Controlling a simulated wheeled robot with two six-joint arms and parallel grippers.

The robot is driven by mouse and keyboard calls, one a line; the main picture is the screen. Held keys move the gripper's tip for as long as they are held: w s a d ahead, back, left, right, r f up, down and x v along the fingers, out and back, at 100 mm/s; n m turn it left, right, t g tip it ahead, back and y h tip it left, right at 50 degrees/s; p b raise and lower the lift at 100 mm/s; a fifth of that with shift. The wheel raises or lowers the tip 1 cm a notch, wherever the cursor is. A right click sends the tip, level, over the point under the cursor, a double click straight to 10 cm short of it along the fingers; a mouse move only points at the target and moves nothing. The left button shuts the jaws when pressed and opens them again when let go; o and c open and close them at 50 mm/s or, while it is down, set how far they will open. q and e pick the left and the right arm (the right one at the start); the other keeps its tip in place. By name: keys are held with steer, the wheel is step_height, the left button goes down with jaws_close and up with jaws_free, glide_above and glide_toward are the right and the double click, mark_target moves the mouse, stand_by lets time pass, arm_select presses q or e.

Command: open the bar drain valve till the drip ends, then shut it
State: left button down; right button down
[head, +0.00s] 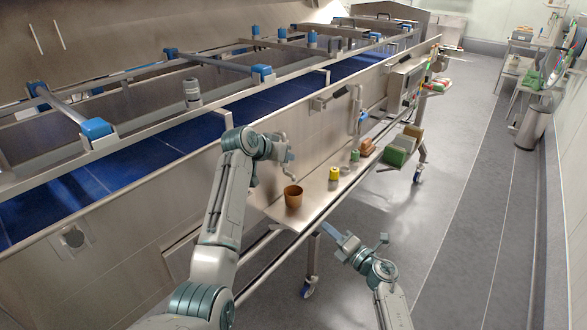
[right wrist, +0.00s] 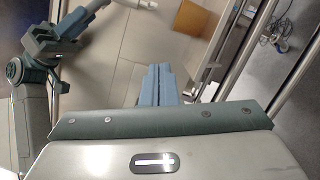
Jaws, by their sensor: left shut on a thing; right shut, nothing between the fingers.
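My left gripper (head: 284,150) is at the tunnel's side wall, above the near end of the steel shelf. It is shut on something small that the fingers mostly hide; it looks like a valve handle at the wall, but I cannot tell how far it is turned. No drip is visible at this size. My right gripper (head: 332,232) is shut and empty in front of the shelf; its blue fingers (right wrist: 163,82) are together in the right wrist view.
The shelf (head: 315,196) holds a yellow item (head: 334,174), a green item (head: 355,156) and brown blocks (head: 367,147). Green and tan boxes (head: 400,146) sit farther along. The blue belt (head: 150,150) runs behind the wall.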

steer(key=w+a+r+n+g+y, duration=0.2)
steer(key=a+r+n+g, duration=0.15)
steer(key=r+n, duration=0.6)
arm_select(q)
steer(key=shift+r, duration=0.1)
arm_select(e)
steer(key=w+a+r+m, duration=0.1)
steer(key=w+a+r, duration=0.4)
steer(key=w+a, duration=0.2)
steer(key=shift+w+a+r, duration=0.15)
steer(key=shift+w+a, duration=0.1)
steer(key=shift+w, duration=0.3)
steer(key=shift+t, duration=0.25)
